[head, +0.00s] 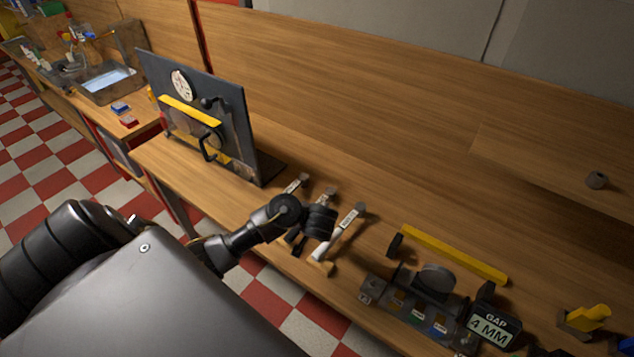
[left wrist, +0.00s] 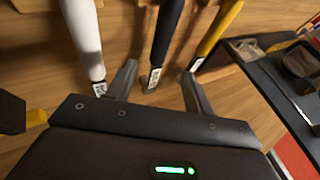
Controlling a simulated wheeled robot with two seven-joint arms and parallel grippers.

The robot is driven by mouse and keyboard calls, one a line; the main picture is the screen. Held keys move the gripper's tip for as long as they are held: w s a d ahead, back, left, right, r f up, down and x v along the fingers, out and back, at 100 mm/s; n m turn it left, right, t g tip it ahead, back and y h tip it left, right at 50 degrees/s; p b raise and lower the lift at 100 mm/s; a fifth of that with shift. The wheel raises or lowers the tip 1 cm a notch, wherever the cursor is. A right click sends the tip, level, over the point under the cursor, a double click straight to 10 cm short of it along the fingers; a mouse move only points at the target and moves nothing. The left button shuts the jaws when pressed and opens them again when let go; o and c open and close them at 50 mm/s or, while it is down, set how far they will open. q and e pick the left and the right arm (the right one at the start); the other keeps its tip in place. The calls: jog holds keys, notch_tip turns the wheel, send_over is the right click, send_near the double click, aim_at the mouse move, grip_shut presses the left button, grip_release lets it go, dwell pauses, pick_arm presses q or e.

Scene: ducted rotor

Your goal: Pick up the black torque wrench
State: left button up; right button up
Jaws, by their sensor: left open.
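The black torque wrench (left wrist: 163,42) shows in the left wrist view, lying between a white wrench (left wrist: 86,38) on its left and a yellow wrench (left wrist: 217,35) on its right. Its labelled end lies between the two fingers of my left gripper (left wrist: 158,74), which are open, one on each side. I cannot tell how far the fingers are above it. In the head view my left gripper (head: 314,228) is over the wrenches and hides much of the black one. The white wrench (head: 341,233) lies just to its right. My right gripper is not in view.
A dark upright panel (head: 238,115) with a yellow bar stands to the left on the wooden bench. A yellow bar (head: 455,255), a grey fixture (head: 415,300) and a "GAP 4 MM" display (head: 492,329) are at the right. The bench behind the wrenches is clear.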

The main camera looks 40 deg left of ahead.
pick_arm(q)
jog(key=b+x, duration=0.1)
jog(key=x, duration=0.3)
jog(key=b+x, duration=0.2)
jog(key=x, duration=0.2)
jog(key=shift+w+f, duration=0.15)
jog(key=shift+w+a+f, duration=0.2)
jog(key=shift+f, duration=0.1)
jog(key=shift+s+r, duration=0.1)
jog(key=shift+d, duration=0.1)
jog(key=shift+c, duration=0.6)
grip_shut()
